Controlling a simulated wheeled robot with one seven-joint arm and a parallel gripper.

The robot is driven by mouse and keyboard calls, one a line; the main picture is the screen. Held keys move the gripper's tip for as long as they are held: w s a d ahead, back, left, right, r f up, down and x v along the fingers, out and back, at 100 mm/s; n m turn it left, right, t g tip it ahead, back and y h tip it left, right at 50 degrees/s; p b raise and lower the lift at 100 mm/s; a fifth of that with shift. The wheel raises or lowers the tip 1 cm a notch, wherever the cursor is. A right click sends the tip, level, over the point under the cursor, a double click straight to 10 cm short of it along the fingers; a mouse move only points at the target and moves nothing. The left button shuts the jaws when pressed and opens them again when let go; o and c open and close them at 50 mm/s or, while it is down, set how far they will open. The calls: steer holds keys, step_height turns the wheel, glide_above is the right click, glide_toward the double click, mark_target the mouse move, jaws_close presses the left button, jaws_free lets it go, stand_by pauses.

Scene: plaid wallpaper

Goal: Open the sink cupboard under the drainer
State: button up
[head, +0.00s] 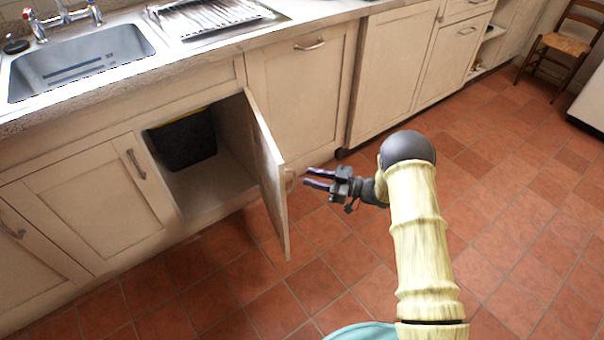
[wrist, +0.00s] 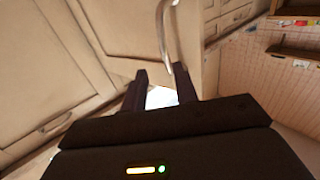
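The sink cupboard door (head: 267,170) under the drainer (head: 212,15) stands wide open, swung out from the cabinet front. Inside the cupboard (head: 222,178) is a black bin with a yellow rim (head: 184,138). My gripper (head: 306,179) is just right of the door's outer face, beside its curved metal handle (head: 290,181). In the wrist view, the two dark fingers (wrist: 162,95) are spread apart with a light gap between them. The handle (wrist: 166,40) shows beyond and above the fingertips; I cannot tell whether it touches them.
A sink (head: 82,62) with a tap is set in the worktop at the left. Closed cupboard doors flank the open one. A wooden chair (head: 566,45) stands at the far right. The tiled floor (head: 520,200) to the right is clear.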

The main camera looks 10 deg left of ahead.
steer(key=d+p, duration=0.1)
steer(key=d, duration=1.1)
steer(key=shift+s+d, duration=0.2)
steer(key=shift+s, duration=0.1)
